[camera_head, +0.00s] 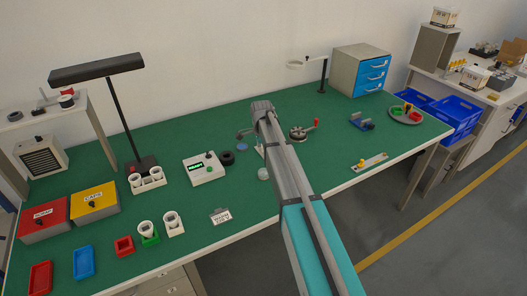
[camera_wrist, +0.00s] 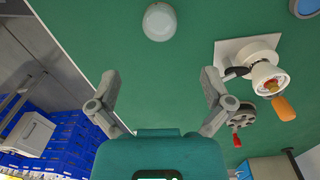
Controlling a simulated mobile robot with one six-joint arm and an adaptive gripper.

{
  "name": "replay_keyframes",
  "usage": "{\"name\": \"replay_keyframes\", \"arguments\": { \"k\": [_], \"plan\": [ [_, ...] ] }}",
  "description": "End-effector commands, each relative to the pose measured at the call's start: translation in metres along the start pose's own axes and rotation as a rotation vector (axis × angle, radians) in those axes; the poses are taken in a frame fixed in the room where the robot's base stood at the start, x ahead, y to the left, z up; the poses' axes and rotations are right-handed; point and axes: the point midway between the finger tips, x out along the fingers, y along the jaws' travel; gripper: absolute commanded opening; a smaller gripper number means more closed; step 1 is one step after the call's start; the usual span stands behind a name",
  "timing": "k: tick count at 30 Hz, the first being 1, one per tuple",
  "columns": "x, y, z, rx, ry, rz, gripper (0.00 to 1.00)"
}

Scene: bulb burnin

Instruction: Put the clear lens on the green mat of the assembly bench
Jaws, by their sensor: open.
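The clear lens (camera_wrist: 159,21) is a pale, translucent dome lying on the green mat (camera_wrist: 90,35) of the bench. In the head view the lens (camera_head: 263,173) shows just left of my arm, on the green mat (camera_head: 330,155). In the wrist view my gripper (camera_wrist: 160,76) is open and empty. Its two fingers are spread, and the lens is beyond the fingertips, near the top edge and centred between them. The gap in height between them is hard to judge. In the head view my arm hides most of the gripper.
A white-based fixture with an orange handle (camera_wrist: 262,65) stands right of my right finger. A round fixture with a red handle (camera_head: 300,132) is right of my arm. A blue disc (camera_head: 242,146) lies left of it. A tester box (camera_head: 204,168) stands farther left.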

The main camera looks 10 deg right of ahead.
Motion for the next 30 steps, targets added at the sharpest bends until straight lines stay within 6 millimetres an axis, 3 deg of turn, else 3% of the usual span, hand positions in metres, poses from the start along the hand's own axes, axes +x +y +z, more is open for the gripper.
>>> {"name": "replay_keyframes", "arguments": {
  "k": [22, 26, 30],
  "plan": [
    [-0.002, 0.001, 0.0, -0.003, 0.0, 0.0, 1.0],
    [-0.001, 0.01, 0.001, -0.036, 0.0, -0.001, 1.0],
    [0.0, 0.034, 0.004, -0.13, 0.0, -0.003, 1.0]
  ]
}}
